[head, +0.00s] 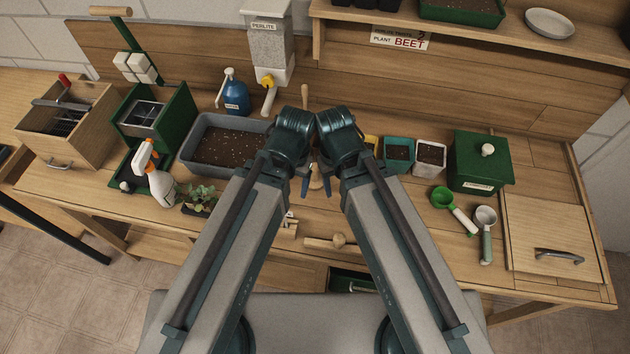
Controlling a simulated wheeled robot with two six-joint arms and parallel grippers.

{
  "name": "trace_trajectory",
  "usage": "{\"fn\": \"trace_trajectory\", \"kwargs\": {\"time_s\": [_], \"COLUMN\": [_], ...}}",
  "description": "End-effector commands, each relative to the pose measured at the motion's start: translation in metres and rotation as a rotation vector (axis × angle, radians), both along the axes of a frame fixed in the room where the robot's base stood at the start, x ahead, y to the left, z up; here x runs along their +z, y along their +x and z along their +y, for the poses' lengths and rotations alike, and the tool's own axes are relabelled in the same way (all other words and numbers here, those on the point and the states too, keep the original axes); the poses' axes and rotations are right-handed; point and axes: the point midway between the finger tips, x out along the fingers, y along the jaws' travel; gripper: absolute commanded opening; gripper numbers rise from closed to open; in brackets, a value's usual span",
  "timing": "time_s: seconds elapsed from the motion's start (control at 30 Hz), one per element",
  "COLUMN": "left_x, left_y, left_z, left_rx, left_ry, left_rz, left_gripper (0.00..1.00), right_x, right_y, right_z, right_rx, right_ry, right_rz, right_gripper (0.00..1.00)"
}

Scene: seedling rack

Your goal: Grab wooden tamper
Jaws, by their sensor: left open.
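A wooden piece with a rod and a rounded knob (338,240), which looks like the wooden tamper, lies near the front edge of the bench, below both grippers in the head view. My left gripper (306,184) is open, over the middle of the bench and apart from that piece. My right gripper (326,184) is close beside it, mostly hidden by its own wrist, so its jaws are unclear. Another small wooden thing (316,182) shows partly between the two grippers; I cannot tell what it is.
A grey soil tub (188,150), spray bottle (160,186) and seedlings (200,196) stand left. Small pots (430,168), a green lidded box (480,178), a green scoop (445,198) and a metal scoop (486,233) are right. A perlite dispenser (268,50) hangs behind.

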Motion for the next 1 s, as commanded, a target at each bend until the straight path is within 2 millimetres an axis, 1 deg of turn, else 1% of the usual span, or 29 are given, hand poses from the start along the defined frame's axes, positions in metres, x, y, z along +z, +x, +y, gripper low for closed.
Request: {"fn": "trace_trajectory", "kwargs": {"time_s": [0.03,0.4,0.43,0.47,0.77,0.87,1.0], "left_x": [-0.013,-0.057,-0.046,-0.043,-0.024,-0.014,0.001], "left_y": [0.000,0.001,0.006,0.009,0.040,0.055,0.080], "left_z": [0.000,0.000,-0.002,-0.004,-0.018,-0.025,-0.036], "left_rx": [-0.001,-0.006,-0.040,-0.068,-0.398,-0.549,-0.807], "left_ry": [0.000,0.000,-0.008,-0.014,-0.082,-0.111,-0.157], "left_rz": [0.000,0.001,0.003,0.006,0.024,0.024,0.015], "left_gripper": [0.74,0.74,0.74,0.74,0.74,0.74,0.74], "right_x": [-0.013,-0.057,-0.046,-0.042,-0.023,-0.013,0.002], "right_y": [0.000,0.000,0.000,0.000,0.000,0.000,0.000], "right_z": [0.000,0.000,0.000,0.000,0.000,0.000,0.000], "right_rx": [0.001,0.003,0.003,0.003,0.004,0.004,0.005], "right_ry": [0.000,-0.001,-0.001,-0.001,-0.001,-0.001,-0.001], "right_rz": [0.000,0.000,0.000,0.000,0.000,0.000,0.000], "right_gripper": [0.56,0.56,0.56,0.56,0.56,0.56,0.56]}}
